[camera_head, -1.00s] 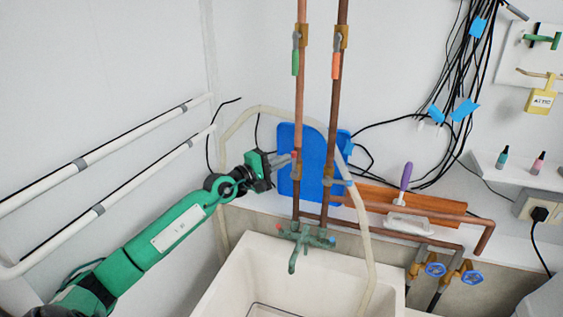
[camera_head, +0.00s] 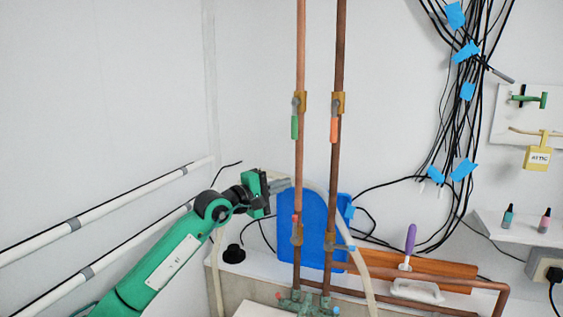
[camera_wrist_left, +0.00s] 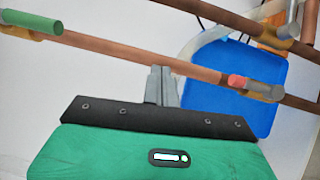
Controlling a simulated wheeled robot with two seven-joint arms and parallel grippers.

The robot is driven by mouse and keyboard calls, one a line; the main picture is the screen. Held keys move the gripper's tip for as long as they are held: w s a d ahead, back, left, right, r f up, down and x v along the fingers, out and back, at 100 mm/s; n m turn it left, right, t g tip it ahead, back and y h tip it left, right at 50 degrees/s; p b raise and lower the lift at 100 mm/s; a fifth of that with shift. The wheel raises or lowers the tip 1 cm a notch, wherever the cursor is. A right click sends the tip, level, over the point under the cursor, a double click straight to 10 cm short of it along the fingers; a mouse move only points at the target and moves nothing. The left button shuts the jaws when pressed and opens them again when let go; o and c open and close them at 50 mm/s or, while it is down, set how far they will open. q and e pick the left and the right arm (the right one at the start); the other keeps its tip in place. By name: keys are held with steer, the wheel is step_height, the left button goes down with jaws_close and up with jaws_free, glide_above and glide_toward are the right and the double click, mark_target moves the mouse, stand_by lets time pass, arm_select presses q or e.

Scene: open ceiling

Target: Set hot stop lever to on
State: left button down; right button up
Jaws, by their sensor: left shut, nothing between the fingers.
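A small lever with a red tip (camera_head: 295,218) sits on a brass valve low on the left copper pipe. It lies along the pipe, tip up; its red tip (camera_wrist_left: 236,81) also shows in the left wrist view. No label is legible, so I cannot tell for certain that it is the hot stop lever. My left gripper (camera_head: 283,184) is shut and empty, left of the pipe and a little above the red tip. Its fingers (camera_wrist_left: 163,82) point toward the pipe in the left wrist view. My right gripper is out of view.
A grey-blue lever (camera_head: 341,247) sticks out sideways on the right pipe. Higher up hang a green lever (camera_head: 295,127) and an orange lever (camera_head: 334,129). A blue panel (camera_head: 316,210) stands behind the pipes. A pale hose (camera_head: 357,255) curves close by.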

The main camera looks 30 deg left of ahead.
arm_select(q)
step_height(320, 180, up, 7)
steer(key=shift+f+b, duration=0.15)
steer(key=shift+b, duration=0.7)
steer(key=shift+r, duration=0.75)
steer(key=shift+f, duration=0.1)
